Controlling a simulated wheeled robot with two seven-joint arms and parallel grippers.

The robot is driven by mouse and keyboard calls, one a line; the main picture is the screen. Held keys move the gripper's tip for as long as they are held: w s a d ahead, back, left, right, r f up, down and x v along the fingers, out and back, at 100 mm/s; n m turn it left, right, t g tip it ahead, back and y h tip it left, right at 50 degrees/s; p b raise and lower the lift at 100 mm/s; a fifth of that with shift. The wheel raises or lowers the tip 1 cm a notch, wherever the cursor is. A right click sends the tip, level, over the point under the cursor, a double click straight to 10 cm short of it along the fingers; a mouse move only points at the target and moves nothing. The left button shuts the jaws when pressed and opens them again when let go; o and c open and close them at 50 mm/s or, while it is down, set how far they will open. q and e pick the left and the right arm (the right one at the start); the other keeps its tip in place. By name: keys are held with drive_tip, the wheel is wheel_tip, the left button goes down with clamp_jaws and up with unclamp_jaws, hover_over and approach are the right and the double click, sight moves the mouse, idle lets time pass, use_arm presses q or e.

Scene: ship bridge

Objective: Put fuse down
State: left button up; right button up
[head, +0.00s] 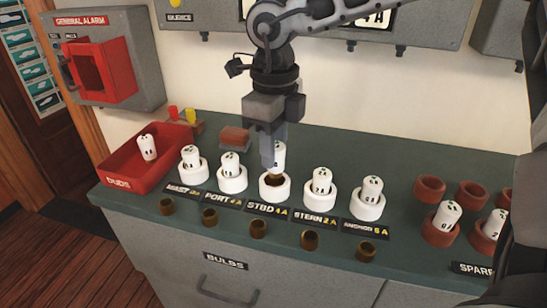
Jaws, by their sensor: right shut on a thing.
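My right gripper (269,160) reaches down from above and is shut on a white fuse (281,154). The fuse is upright, mostly hidden behind the fingers. It stands higher than the seated fuses, directly over the white round socket (275,193) behind the STBD 4A label (267,209). A brownish part shows in the socket mouth; I cannot tell whether it is the fuse's lower end or the socket's inside. The left gripper is not in view.
White fuses stand in the neighbouring MAST, PORT (231,165), STERN (321,181) and rightmost sockets. A red DUDS tray (118,184) at left holds one fuse. Red-brown spare holders (430,188) are at right. Small brass cups line the front edge.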

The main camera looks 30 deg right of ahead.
drive_tip(key=shift+w+d+f, duration=0.1)
drive_tip(key=shift+w+f, duration=0.1)
drive_tip(key=shift+f, duration=1.65)
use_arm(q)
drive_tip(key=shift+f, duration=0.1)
use_arm(e)
drive_tip(key=shift+f+b, duration=0.4)
drive_tip(key=shift+b, duration=0.1)
drive_tip(key=o, duration=1)
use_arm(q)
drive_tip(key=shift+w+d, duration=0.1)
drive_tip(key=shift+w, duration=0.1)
use_arm(e)
drive_tip(key=shift+r, duration=0.1)
